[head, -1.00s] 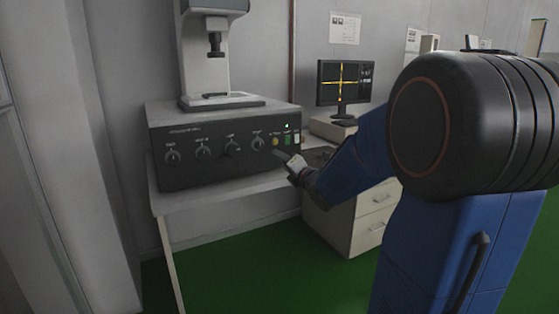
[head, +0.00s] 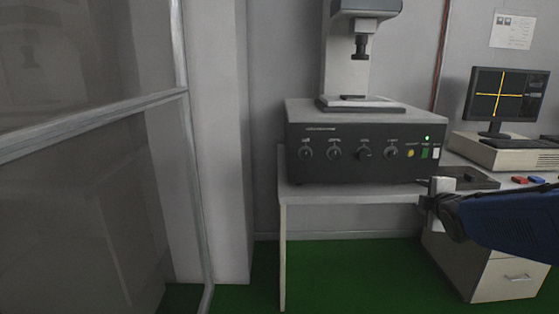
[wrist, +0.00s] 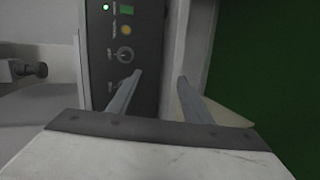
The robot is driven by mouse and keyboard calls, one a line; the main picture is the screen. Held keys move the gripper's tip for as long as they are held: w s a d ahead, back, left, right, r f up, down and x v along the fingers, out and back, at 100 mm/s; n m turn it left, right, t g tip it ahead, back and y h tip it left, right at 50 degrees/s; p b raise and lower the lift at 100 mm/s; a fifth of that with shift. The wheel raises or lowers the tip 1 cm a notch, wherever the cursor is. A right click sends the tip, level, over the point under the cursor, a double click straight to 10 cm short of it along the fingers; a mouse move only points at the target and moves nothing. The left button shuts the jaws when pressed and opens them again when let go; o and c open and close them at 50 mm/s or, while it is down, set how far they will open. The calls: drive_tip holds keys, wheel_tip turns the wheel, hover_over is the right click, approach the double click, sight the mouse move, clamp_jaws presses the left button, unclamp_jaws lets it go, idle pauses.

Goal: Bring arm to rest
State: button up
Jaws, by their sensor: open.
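My gripper (head: 432,190) is at the right in the head view, at the end of my blue arm, in front of the right part of the white table's front edge. In the wrist view its two fingers (wrist: 157,92) stand apart with nothing between them. Beyond them is the black control box (wrist: 140,20), turned sideways in that view. In the head view the control box (head: 345,165) stands on the table, with several knobs, a lit green lamp and small buttons. My gripper looks apart from the panel.
The white table (head: 300,193) carries the box and a microscope-like instrument (head: 350,60). A monitor (head: 507,95) and a drawer cabinet (head: 490,270) stand at the right. A framed glass panel (head: 80,180) is at the left. Green floor (head: 350,270) is clear below.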

drive_tip(key=s+a+f+m+g+y, duration=0.1)
drive_tip(key=s+a+f+m+g, duration=0.2)
drive_tip(key=s, duration=0.7)
drive_tip(key=s+a+f+m+g, duration=0.3)
drive_tip(key=s+m, duration=0.4)
drive_tip(key=s, duration=0.4)
drive_tip(key=s+a+f+m+g+y, duration=0.1)
drive_tip(key=s+a+f+m+g, duration=0.2)
drive_tip(key=s, duration=0.7)
drive_tip(key=a+f+m, duration=0.2)
drive_tip(key=a, duration=0.2)
drive_tip(key=shift+s+m+y, duration=0.3)
drive_tip(key=shift+m, duration=0.1)
